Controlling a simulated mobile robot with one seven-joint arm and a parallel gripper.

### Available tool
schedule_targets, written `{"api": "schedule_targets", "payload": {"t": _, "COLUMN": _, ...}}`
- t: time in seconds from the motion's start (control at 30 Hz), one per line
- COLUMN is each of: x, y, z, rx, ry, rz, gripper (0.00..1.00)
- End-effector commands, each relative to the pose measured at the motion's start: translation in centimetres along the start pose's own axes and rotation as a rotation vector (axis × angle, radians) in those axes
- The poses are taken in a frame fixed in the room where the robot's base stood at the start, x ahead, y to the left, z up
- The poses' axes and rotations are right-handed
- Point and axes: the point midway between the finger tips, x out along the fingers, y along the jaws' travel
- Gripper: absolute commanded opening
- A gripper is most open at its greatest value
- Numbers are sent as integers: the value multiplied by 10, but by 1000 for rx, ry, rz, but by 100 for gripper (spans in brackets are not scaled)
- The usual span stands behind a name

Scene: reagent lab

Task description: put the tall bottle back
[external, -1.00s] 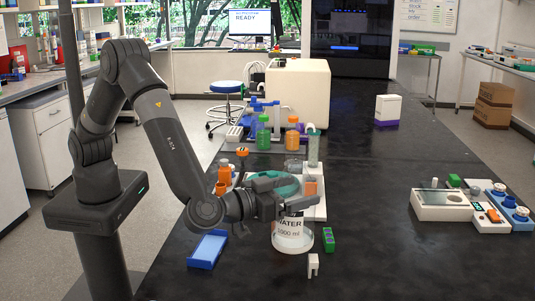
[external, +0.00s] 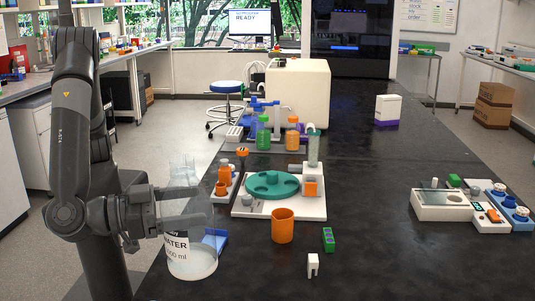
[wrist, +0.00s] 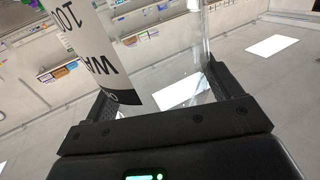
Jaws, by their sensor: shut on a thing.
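The tall bottle (external: 192,262) is clear, with a white label reading WATER. My gripper (external: 190,206) is shut around it at mid-height, at the left edge of the black bench in the external view. The bottle looks about upright, its clear neck rising above the fingers. Whether its base touches the bench cannot be told. In the wrist view the white label (wrist: 92,50) and clear glass show between the fingers.
An orange cup (external: 283,228) stands right of the bottle, before a white device with a teal disc (external: 272,186). A blue tray (external: 217,238) lies behind the bottle. A green block (external: 328,240) and white clip (external: 313,265) lie at right.

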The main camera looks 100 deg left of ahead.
Motion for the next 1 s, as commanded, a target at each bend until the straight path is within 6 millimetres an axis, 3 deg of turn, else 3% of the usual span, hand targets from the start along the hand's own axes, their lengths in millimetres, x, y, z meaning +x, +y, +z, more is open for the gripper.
{"api": "schedule_targets", "payload": {"t": 0.3, "x": 69, "y": -6, "z": 41, "rx": 3, "ry": 1, "rz": -5, "gripper": 52}}
{"api": "schedule_targets", "payload": {"t": 0.5, "x": 100, "y": -8, "z": 60, "rx": 1, "ry": 0, "rz": -3, "gripper": 52}}
{"api": "schedule_targets", "payload": {"t": 0.73, "x": 108, "y": -8, "z": 70, "rx": 2, "ry": 1, "rz": -1, "gripper": 52}}
{"api": "schedule_targets", "payload": {"t": 1.0, "x": 108, "y": -8, "z": 104, "rx": 1, "ry": 0, "rz": -1, "gripper": 52}}
